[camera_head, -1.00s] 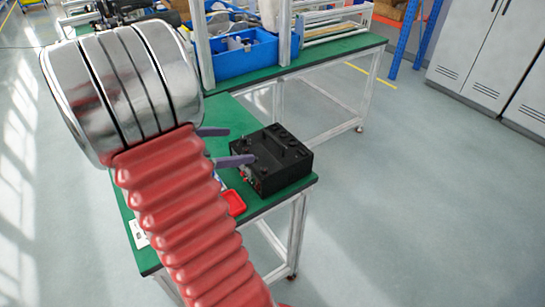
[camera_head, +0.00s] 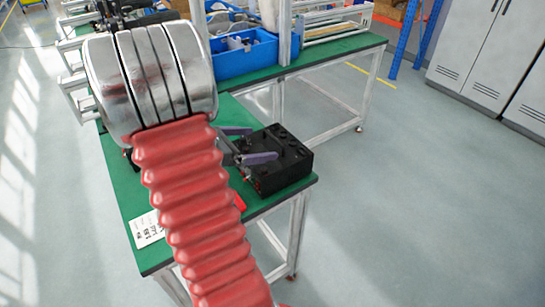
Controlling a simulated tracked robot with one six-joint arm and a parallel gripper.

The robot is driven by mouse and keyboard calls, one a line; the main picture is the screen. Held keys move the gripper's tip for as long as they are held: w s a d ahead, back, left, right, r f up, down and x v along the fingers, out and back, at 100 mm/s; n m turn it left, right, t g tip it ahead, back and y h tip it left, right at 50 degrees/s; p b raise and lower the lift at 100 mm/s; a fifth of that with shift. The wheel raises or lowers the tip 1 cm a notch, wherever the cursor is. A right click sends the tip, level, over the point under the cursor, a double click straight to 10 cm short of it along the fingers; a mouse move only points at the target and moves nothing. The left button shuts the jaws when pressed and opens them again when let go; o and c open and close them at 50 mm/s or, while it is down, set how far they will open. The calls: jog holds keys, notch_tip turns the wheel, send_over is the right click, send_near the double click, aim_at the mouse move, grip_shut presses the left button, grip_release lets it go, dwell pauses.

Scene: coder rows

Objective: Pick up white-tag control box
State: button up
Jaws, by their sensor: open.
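A black control box (camera_head: 285,168) with knobs and posts on top sits near the right corner of the green table (camera_head: 127,200). No white tag can be made out on it. My gripper (camera_head: 264,144) shows two grey-purple fingers spread apart, reaching over the left part of the box. The gripper is open and holds nothing that I can see. Whether the fingers touch the box cannot be told. My red ribbed arm and silver joint hide much of the table and the gripper's base.
A white label card (camera_head: 147,229) lies at the table's left front. A red item (camera_head: 239,202) shows partly beside my arm. A blue bin (camera_head: 243,55) stands on the bench behind. Grey cabinets (camera_head: 480,50) stand far right. The floor right of the table is clear.

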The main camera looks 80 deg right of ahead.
aim_at(272, 138)
jog(key=shift+x, duration=2.65)
jog(key=shift+w+d, duration=0.1)
jog(key=shift+w, duration=0.05)
jog(key=shift+c, duration=0.5)
jog(key=c, duration=1.7)
jog(key=shift+r, duration=0.2)
jog(key=shift+c, duration=0.2)
jog(key=shift+r, duration=0.4)
notch_tip(272, 138, up, 9)
jog(key=shift+r, duration=0.15)
